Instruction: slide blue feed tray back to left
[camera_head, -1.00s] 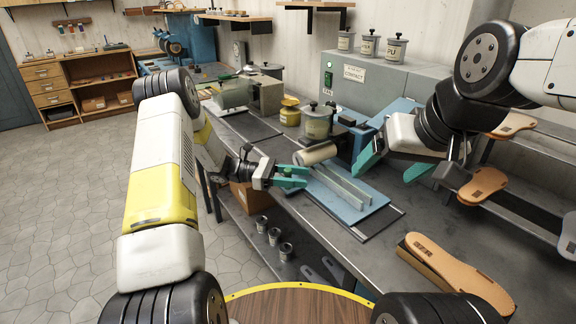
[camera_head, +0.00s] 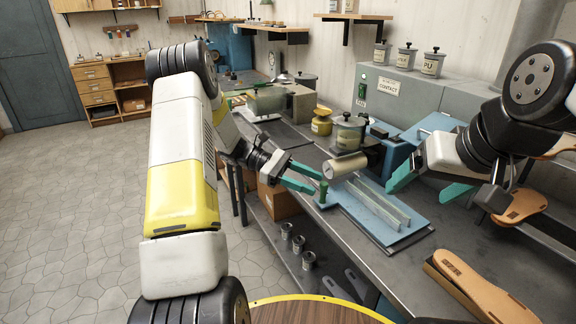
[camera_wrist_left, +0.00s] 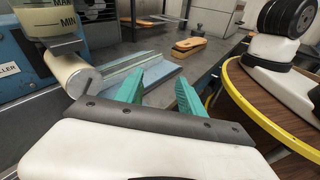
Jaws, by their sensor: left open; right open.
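The blue feed tray (camera_head: 402,238) lies flat on the bench, with two pale parallel rails (camera_head: 375,205) on it. In the left wrist view, the tray (camera_wrist_left: 165,72) lies beyond the open fingers (camera_wrist_left: 158,90), and the knob is not made out. My right gripper (camera_head: 422,190) is open and empty, above the bench beyond the tray's right part.
A pale roller (camera_head: 345,166) sits close behind the tray's left end, under a glue pot (camera_head: 349,133). Tan sandal soles (camera_head: 470,285) lie at the front right. More soles rest on the right rack (camera_head: 520,208). Small cans stand on the shelf below.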

